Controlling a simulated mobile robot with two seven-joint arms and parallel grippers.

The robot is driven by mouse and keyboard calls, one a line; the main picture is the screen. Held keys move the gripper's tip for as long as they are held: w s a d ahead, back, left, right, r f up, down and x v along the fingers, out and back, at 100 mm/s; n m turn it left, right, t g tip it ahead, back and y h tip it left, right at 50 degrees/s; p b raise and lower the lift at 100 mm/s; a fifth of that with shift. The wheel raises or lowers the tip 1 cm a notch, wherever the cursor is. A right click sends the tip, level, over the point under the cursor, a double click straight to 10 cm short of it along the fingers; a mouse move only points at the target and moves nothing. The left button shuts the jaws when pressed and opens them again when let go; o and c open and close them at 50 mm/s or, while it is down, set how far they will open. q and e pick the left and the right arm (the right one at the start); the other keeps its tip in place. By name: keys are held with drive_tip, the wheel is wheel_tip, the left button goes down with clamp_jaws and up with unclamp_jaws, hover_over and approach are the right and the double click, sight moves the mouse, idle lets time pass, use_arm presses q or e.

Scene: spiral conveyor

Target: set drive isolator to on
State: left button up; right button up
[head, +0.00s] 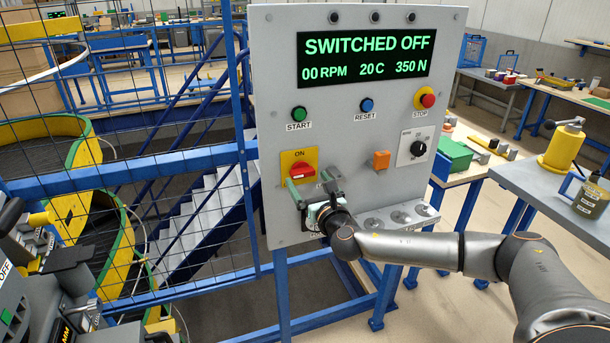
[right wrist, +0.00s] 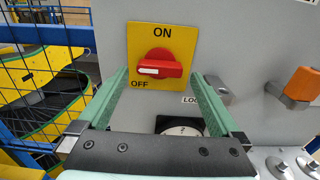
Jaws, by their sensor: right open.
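The drive isolator is a red rotary handle (head: 302,171) on a yellow plate (head: 290,157) on the left of the grey control panel. In the right wrist view the handle (right wrist: 160,68) lies roughly level, its white mark at the left end; ON is printed above and OFF at lower left. My right gripper (head: 311,188) is open and empty, just below and in front of the isolator. Its green fingers (right wrist: 161,78) frame the handle left and right in the wrist view; I see no contact. My left gripper does not show.
The panel display (head: 367,58) reads SWITCHED OFF, 00 RPM. Green start (head: 299,113), blue reset (head: 366,105) and red stop (head: 427,97) buttons sit above. An orange block (head: 381,160) and black knob (head: 418,148) are to the right. A wire fence (head: 190,160) stands left.

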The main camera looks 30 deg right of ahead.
sight(302, 172)
drive_tip(key=shift+x, duration=1.5)
drive_tip(key=shift+c, duration=0.2)
drive_tip(key=c, duration=1.2)
